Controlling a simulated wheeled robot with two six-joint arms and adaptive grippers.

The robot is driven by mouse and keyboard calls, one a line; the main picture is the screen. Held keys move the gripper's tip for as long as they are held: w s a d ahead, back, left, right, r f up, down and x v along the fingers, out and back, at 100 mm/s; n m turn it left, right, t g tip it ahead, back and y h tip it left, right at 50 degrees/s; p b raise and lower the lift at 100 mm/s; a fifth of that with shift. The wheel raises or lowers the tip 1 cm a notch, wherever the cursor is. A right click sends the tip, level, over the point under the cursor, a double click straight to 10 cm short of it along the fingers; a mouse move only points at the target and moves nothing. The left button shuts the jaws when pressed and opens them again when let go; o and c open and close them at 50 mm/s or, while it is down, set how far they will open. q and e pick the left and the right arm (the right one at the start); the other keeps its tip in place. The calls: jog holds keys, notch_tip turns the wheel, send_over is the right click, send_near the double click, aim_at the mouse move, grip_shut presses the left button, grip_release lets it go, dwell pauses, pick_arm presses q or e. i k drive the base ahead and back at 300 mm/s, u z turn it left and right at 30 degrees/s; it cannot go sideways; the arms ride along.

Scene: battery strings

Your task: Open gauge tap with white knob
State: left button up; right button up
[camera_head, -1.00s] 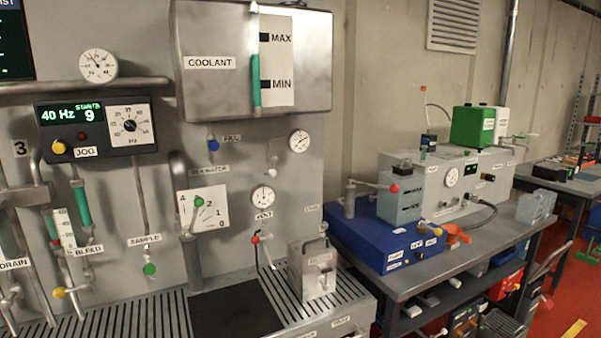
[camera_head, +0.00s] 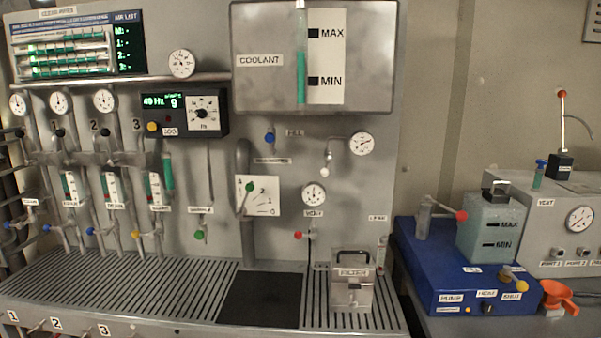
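A small white knob (camera_head: 324,172) hangs on a short stem on the grey wall panel, below and left of a round white gauge (camera_head: 362,143). It sits right of a blue knob (camera_head: 269,138) and above another dial (camera_head: 314,193). How far the tap is turned is too small to tell. Neither of my grippers shows in the head view.
A slotted metal shelf (camera_head: 140,292) with a black mat (camera_head: 258,299) runs below the panel. A metal filter box (camera_head: 351,290) stands on it at the right.

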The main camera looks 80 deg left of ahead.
aim_at(328, 159)
jog(key=u, duration=0.85)
jog(key=i, duration=0.8)
jog(key=u, duration=0.95)
